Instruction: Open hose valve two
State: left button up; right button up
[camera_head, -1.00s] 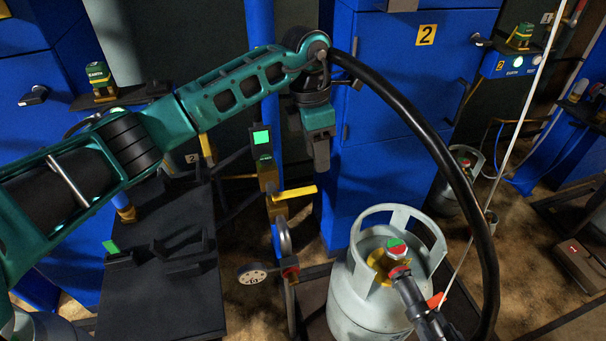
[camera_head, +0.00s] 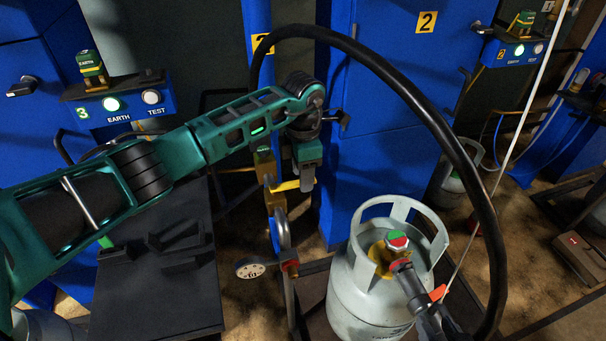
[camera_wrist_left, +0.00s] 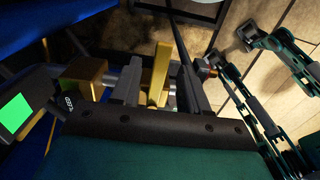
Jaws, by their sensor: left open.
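The valve on the blue pipe has a yellow lever (camera_head: 287,186) that points sideways to the right. In the left wrist view the lever (camera_wrist_left: 160,72) stands between my open fingers, with its brass body (camera_wrist_left: 82,75) to the left. My left gripper (camera_head: 306,184) is open at the lever, pointing down; I cannot tell whether a finger touches it. The gripper also shows in the left wrist view (camera_wrist_left: 160,85). A yellow label 2 (camera_head: 262,43) is on the pipe above, partly crossed by a black hose (camera_head: 410,95). My right gripper's fingertips do not show.
A grey gas bottle (camera_head: 350,290) stands right of the valve, with a dark connector (camera_head: 408,284) on top. A dark bench (camera_head: 150,300) is at left, and a blue cabinet (camera_head: 375,110) stands behind.

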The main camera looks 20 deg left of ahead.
pick_arm(q)
jog(key=shift+f, duration=0.25)
grip_shut()
dwell(0.3)
